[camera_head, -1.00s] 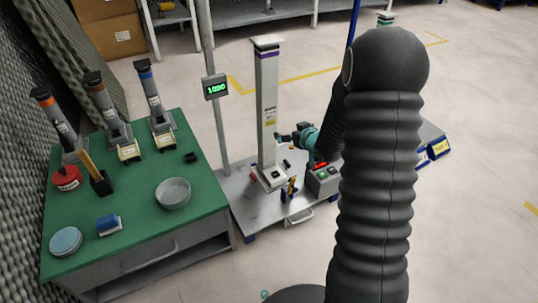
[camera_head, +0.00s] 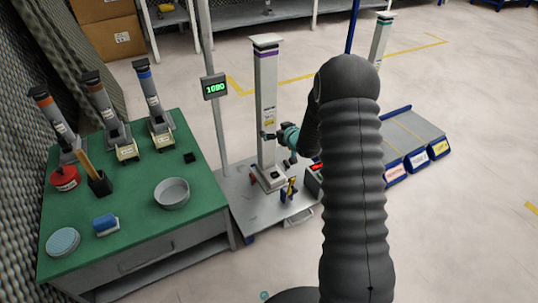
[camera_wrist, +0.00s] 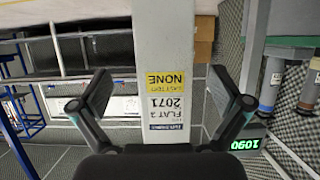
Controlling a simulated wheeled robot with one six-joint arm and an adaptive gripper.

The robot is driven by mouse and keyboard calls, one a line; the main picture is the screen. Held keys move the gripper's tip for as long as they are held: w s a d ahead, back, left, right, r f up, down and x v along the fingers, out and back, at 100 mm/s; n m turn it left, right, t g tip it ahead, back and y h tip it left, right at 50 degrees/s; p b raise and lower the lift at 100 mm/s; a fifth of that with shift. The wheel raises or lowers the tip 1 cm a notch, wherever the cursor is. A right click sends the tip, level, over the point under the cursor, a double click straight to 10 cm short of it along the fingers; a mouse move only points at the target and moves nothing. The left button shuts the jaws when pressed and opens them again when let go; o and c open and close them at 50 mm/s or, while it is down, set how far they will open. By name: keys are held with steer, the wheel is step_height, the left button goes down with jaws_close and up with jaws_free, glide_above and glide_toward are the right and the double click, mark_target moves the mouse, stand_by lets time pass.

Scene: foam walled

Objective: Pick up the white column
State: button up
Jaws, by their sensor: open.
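The white column (camera_head: 266,95) stands upright on a grey low platform, with a dark purple band near its top and a yellow label partway down. In the wrist view the column (camera_wrist: 175,40) rises between my fingers, its yellow and white labels upside down. My gripper (camera_head: 268,136) is at the column's middle height, reaching in from the right. In the wrist view my gripper (camera_wrist: 160,75) is open, one finger on each side of the column, with gaps showing on both sides.
A green table (camera_head: 140,215) on the left holds several grey stands, a round dish (camera_head: 172,193) and small tools. A grey post with a display (camera_head: 214,87) stands close left of the column. Another white column (camera_head: 381,40) stands behind right, near labelled bins (camera_head: 418,160).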

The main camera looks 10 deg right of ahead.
mark_target(270, 126)
steer(key=x, duration=0.4)
steer(key=shift+w+a, duration=0.1)
steer(key=shift+a, duration=0.2)
steer(key=c, duration=1.5)
steer(key=shift+r, duration=0.15)
steer(key=c, duration=0.4)
